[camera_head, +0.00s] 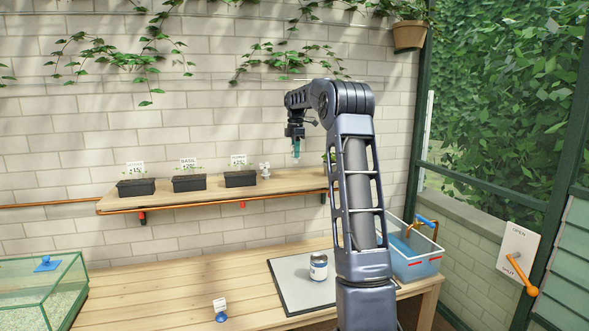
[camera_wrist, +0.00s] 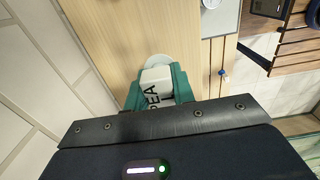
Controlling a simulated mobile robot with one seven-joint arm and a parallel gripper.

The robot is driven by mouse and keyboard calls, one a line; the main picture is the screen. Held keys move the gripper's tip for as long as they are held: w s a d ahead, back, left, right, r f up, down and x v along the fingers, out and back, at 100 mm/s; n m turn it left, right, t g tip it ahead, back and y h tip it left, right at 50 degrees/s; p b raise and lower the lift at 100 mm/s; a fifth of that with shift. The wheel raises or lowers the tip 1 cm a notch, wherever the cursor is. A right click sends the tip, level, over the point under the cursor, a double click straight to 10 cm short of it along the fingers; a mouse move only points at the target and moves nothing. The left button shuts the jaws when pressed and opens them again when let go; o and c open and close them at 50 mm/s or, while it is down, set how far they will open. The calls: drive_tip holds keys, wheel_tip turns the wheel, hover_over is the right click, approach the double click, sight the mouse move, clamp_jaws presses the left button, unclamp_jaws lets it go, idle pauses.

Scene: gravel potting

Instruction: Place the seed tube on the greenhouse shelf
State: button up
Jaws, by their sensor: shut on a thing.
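The seed tube (camera_wrist: 156,78), white with dark letters reading "PEA", sits between the two teal fingers of my gripper (camera_wrist: 158,92) in the wrist view. My gripper is shut on it. In the head view my gripper (camera_head: 296,146) points down and hangs above the right part of the wooden greenhouse shelf (camera_head: 292,181), apart from it. The tube is too small to make out clearly there.
Black planters with tags (camera_head: 136,187), (camera_head: 189,183), (camera_head: 240,179) stand on the shelf. A small pale figure (camera_head: 265,171) stands right of them.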

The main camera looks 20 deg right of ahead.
drive_tip(key=shift+f, duration=3.7)
drive_tip(key=shift+f, duration=0.15)
drive_tip(key=o, duration=1)
